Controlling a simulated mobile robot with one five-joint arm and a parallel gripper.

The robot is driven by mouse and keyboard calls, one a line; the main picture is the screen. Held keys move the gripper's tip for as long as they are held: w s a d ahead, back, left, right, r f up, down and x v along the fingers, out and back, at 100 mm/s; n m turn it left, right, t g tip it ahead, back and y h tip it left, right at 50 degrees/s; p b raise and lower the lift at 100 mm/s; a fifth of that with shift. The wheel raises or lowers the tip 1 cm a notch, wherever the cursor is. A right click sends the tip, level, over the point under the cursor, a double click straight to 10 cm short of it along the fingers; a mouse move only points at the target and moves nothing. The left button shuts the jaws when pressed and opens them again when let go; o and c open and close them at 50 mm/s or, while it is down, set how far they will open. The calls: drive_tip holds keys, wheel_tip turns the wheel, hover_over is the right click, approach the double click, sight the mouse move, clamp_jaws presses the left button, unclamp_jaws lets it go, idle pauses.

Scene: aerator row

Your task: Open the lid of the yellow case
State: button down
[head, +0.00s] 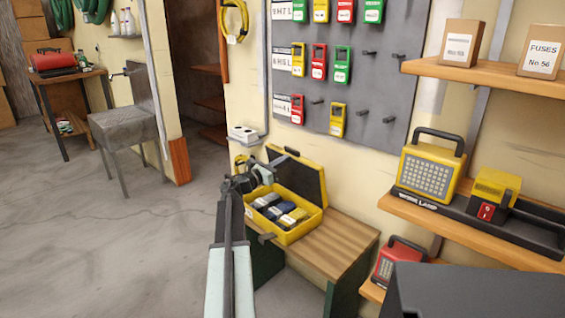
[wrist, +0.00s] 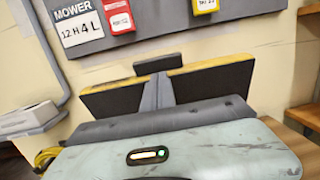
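The yellow case (head: 303,231) stands on the wooden bench, and its lid (head: 298,180) is raised, leaning back toward the wall. The lid's dark inside faces out, with a black handle at its top edge. Several dark and one yellowish item lie in the case. In the wrist view the lid (wrist: 205,83) shows behind my fingers, with yellow along its top edge. My gripper (wrist: 158,93) has its two grey fingers side by side, with nothing visible between them. In the head view my gripper (head: 262,170) is at the left side of the case, and my arm partly covers this area.
A grey pegboard (head: 350,70) with coloured tags hangs above. Shelves at the right hold a work lamp (head: 430,168) and a yellow charger (head: 494,190).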

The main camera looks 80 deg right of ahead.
sight(292, 167)
drive_tip(key=x, duration=0.3)
drive_tip(key=shift+s+d, duration=0.1)
drive_tip(key=shift+d, duration=0.1)
idle(0.3)
drive_tip(key=shift+x, duration=1.25)
drive_tip(key=shift+f, duration=0.25)
drive_tip(key=shift+f, duration=0.15)
drive_tip(key=shift+a+f+b, duration=0.15)
drive_tip(key=shift+f+b, duration=0.9)
drive_tip(key=shift+b, duration=0.05)
drive_tip(key=shift+a+f+b, duration=0.1)
drive_tip(key=shift+f+b, duration=0.95)
drive_tip(key=shift+f, duration=0.05)
